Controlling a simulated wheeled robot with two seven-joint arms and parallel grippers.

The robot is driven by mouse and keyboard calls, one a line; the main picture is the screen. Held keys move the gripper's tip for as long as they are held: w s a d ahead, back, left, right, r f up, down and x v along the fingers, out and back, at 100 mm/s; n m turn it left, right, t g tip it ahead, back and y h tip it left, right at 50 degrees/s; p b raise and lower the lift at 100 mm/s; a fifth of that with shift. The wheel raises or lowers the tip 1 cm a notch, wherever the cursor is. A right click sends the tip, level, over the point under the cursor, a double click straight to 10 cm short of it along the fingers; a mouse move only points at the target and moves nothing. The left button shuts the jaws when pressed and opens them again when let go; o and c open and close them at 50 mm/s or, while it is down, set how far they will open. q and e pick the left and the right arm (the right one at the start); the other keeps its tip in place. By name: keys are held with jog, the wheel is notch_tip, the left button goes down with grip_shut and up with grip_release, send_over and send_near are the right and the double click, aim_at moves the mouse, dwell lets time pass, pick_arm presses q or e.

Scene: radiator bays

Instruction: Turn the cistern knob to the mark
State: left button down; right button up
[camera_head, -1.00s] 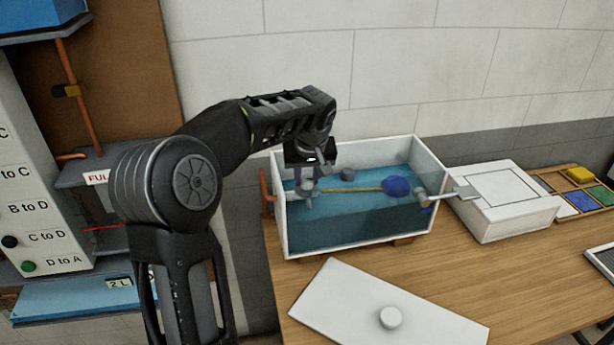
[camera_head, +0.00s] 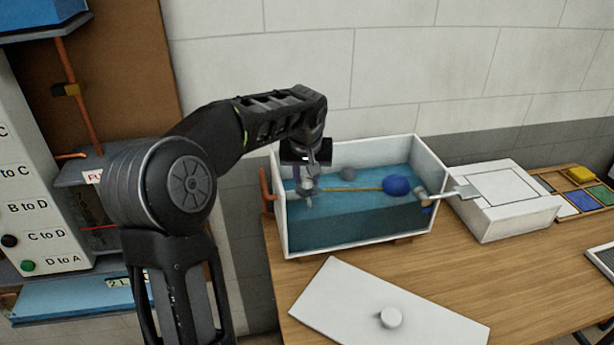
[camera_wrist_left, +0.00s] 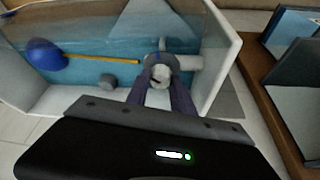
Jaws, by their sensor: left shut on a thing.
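The cistern (camera_head: 360,248) is an open white box holding blue water. Inside, a yellow rod (camera_head: 350,190) runs to a blue float ball (camera_head: 397,186). The grey cistern knob (camera_wrist_left: 160,72) sits at the other end of the rod, by the pipe end wall. My left gripper (camera_head: 307,186) reaches down into the cistern from above and is shut on this knob. In the left wrist view its fingers (camera_wrist_left: 165,90) meet the knob from both sides. The fingers hide part of the knob, and I cannot make out the mark clearly. My right gripper is not in view.
A white lid (camera_head: 350,300) with a round handle lies on the wooden table in front. A lever (camera_head: 455,193) sticks out of the cistern's right wall towards a white box (camera_head: 510,215). A copper pipe (camera_head: 266,195) rises at the left wall. A labelled panel stands far left.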

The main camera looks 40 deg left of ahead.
pick_arm(q)
jog(key=m+h, duration=0.1)
jog(key=m, duration=0.2)
jog(key=shift+a+t, duration=0.15)
jog(key=shift+t, duration=0.25)
jog(key=m+h, duration=0.1)
jog(key=m, duration=0.4)
jog(key=shift+a+h+p, duration=0.1)
jog(key=shift+h+p, duration=0.2)
jog(key=shift+h, duration=0.1)
jog(key=c, duration=1.1)
grip_release()
jog(key=shift+s, duration=0.1)
jog(key=b+v, duration=0.1)
jog(key=v, duration=0.6)
jog(key=shift+r, duration=0.35)
jog(key=shift+s, duration=0.15)
